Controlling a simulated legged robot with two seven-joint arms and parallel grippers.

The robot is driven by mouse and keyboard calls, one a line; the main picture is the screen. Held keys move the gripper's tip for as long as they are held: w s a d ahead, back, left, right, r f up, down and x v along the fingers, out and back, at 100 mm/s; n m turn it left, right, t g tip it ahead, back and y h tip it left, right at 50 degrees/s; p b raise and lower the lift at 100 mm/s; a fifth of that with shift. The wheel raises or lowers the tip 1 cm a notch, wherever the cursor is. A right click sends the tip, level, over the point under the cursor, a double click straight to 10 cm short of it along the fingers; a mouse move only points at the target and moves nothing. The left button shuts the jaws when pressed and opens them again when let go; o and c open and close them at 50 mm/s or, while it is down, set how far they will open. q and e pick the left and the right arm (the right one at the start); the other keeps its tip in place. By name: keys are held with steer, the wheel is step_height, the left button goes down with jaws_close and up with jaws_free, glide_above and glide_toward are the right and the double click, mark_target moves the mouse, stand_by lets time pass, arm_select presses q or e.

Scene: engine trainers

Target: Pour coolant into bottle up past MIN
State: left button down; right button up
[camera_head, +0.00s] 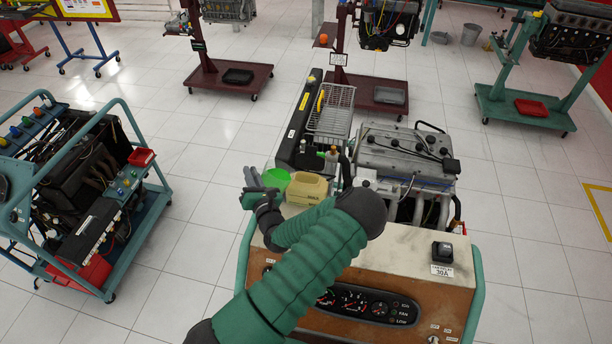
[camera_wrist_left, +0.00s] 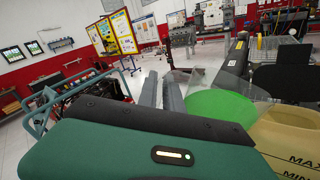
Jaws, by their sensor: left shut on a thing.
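My left gripper (camera_head: 254,180) is at the left edge of the engine trainer's top, its fingers (camera_wrist_left: 160,92) shut on a clear jug (camera_wrist_left: 190,80). Bright green coolant (camera_wrist_left: 222,108) shows inside the jug, and also in the head view (camera_head: 276,179). The jug is beside the bottle and left of it. The pale yellow bottle (camera_head: 306,189) stands on the trainer, partly hidden by my left arm. In the left wrist view its side (camera_wrist_left: 290,135) carries MAX and MIN marks. The liquid level in the bottle cannot be told. My right gripper is not in view.
The control panel (camera_head: 370,300) is at the front. Another trainer (camera_head: 90,190) stands at left, with clear floor between.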

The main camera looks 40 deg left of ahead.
arm_select(q)
steer(key=shift+w+d+r, duration=0.3)
steer(key=shift+d+r, duration=0.05)
steer(key=shift+r, duration=0.05)
steer(key=shift+w+d+r+m, duration=0.15)
steer(key=shift+w+r+m, duration=0.1)
steer(key=shift+m, duration=0.15)
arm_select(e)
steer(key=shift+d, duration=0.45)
arm_select(q)
steer(key=shift+w+r, duration=0.15)
steer(key=shift+w, duration=0.05)
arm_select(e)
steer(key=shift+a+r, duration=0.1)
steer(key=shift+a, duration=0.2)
arm_select(q)
steer(key=shift+r, duration=0.1)
